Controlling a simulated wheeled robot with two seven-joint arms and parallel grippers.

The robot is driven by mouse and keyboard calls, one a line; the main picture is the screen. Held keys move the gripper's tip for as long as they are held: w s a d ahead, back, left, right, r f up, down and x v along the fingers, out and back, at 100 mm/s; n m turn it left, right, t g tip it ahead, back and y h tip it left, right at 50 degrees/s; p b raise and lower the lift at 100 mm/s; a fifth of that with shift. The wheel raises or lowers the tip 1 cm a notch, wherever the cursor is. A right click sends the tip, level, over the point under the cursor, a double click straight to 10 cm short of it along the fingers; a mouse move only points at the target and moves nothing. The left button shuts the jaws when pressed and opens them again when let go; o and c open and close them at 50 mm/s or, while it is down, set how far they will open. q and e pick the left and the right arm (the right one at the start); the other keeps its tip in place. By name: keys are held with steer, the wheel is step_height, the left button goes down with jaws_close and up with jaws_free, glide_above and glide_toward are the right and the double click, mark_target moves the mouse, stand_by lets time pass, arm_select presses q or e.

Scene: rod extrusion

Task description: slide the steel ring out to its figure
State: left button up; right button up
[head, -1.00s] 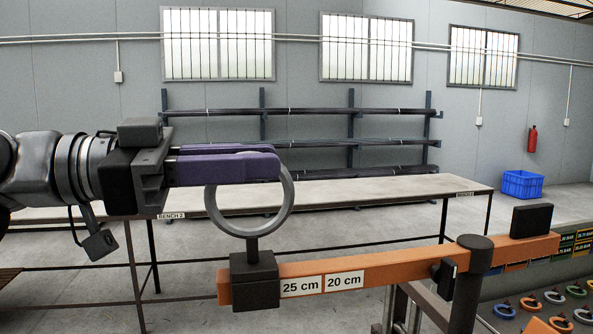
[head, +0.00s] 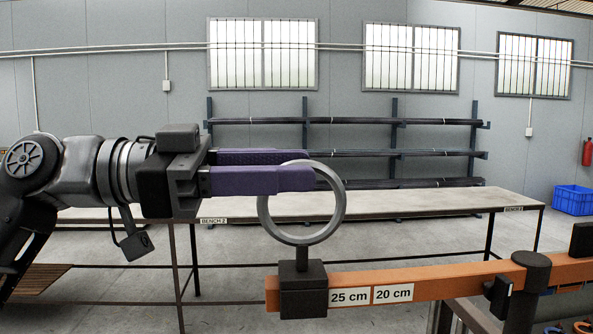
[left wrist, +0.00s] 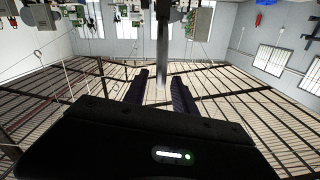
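The dark grey steel ring (head: 338,212) stands upright on a short stem above a black sliding block (head: 303,298). The block sits around the left end of an orange bar (head: 445,284), just left of the labels "25 cm" and "20 cm". My left gripper (head: 312,170) has its purple fingers level at the ring's upper part. The near finger passes in front of the ring and hides part of its left side; the other lies behind it. In the left wrist view, the fingers (left wrist: 160,88) are apart, with a grey upright strip between them, probably the ring edge-on. My right gripper is not in view.
A dark post (head: 524,285) crosses the orange bar on the right. A long bench (head: 400,203) stands behind, with a rack (head: 394,150) of dark rods beyond. A blue crate (head: 573,200) is at far right.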

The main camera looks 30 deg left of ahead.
arm_select(q)
steer(key=v, duration=0.6)
steer(key=shift+b, duration=0.4)
steer(key=shift+a, duration=0.1)
